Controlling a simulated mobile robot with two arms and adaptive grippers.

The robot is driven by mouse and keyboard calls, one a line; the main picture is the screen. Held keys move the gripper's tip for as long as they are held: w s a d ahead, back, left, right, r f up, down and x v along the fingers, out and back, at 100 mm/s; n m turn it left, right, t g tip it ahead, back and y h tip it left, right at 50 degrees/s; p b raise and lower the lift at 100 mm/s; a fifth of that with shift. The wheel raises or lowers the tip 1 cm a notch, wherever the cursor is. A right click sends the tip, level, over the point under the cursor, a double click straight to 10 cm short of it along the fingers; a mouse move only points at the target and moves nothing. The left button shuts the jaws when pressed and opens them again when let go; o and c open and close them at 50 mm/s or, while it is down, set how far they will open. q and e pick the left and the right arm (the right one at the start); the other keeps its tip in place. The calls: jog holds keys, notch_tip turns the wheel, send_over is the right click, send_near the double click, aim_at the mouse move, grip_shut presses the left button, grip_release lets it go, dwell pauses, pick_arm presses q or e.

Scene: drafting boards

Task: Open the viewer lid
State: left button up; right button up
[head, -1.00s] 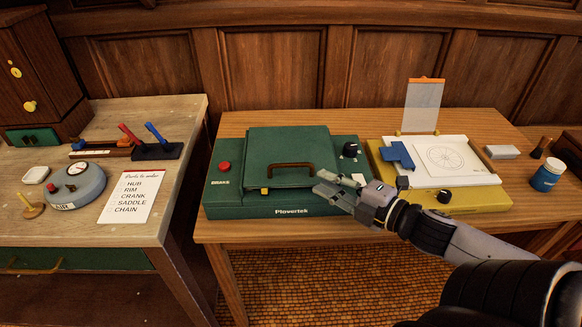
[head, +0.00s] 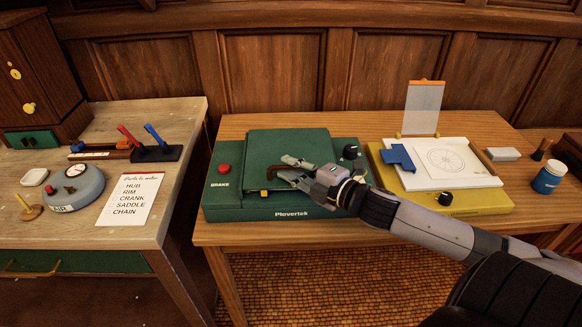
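The green viewer (head: 235,207), marked "Plovertek" on its front, sits on the right-hand wooden table. Its green lid (head: 288,145) lies shut on top. A brown handle (head: 271,171) is on the lid near its front edge; its right part is hidden by my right gripper. My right gripper (head: 283,168) comes in from the right over the lid, its fingers spread apart at the handle. I cannot tell whether the fingers touch the handle. My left gripper is not in view.
The viewer has a red BRAKE button (head: 224,168) and a black knob (head: 350,152). A yellow drafting board (head: 470,202) with a wheel drawing stands to the right. A blue jar (head: 548,176) is farther right. The left table (head: 125,235) holds a note and tools.

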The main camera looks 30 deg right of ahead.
jog(key=shift+w, duration=0.2)
jog(key=shift+c, duration=0.3)
grip_shut()
dwell(0.4)
